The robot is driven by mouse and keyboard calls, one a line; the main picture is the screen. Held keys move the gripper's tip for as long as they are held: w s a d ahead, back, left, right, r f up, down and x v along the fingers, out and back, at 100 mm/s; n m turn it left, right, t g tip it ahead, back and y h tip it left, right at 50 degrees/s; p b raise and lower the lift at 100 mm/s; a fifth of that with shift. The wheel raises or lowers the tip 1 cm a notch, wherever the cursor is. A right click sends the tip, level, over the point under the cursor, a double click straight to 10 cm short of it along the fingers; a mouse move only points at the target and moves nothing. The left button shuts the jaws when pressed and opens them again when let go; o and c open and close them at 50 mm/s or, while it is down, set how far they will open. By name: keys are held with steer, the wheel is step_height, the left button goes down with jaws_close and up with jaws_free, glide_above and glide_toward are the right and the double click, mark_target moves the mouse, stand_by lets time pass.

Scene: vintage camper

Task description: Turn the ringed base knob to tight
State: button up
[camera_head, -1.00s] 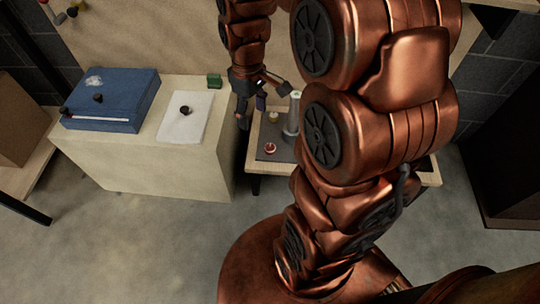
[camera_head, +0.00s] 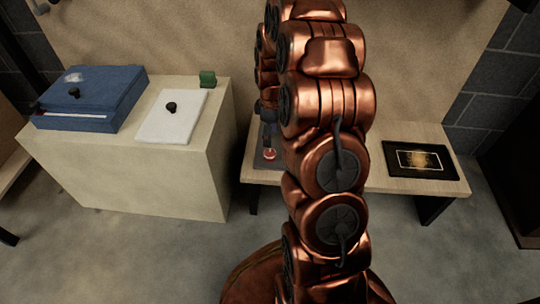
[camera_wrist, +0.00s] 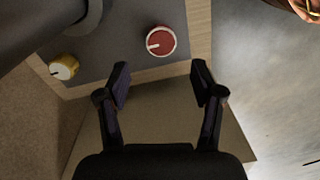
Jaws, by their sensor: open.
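The red knob (camera_wrist: 160,41) has a pale ring around its base and a white pointer mark toward the left. It sits on a dark grey plate (camera_wrist: 122,38) and also shows in the head view (camera_head: 270,154). A yellow knob (camera_wrist: 64,67) with a white mark sits on the plate, to the left. My gripper (camera_wrist: 161,76) is open and empty, with the red knob just beyond its fingertips in the wrist view. I see no contact with it. In the head view my arm hides the yellow knob and most of the plate.
The plate lies on a low wooden table (camera_head: 378,178). A dark framed panel (camera_head: 420,160) lies at its right. A large dark cylinder (camera_wrist: 40,28) rises left of the red knob. A cabinet at left bears a blue case (camera_head: 92,98), a white board (camera_head: 172,118) and a green block (camera_head: 208,78).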

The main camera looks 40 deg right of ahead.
mark_target(270, 152)
steer(key=f+b, duration=0.1)
steer(key=f, duration=0.2)
steer(key=f+b, duration=0.1)
steer(key=f, duration=0.3)
steer(key=shift+s+a+f+b, duration=0.2)
steer(key=shift+f+b, duration=0.1)
steer(key=shift+b, duration=0.1)
steer(key=c, duration=1.2)
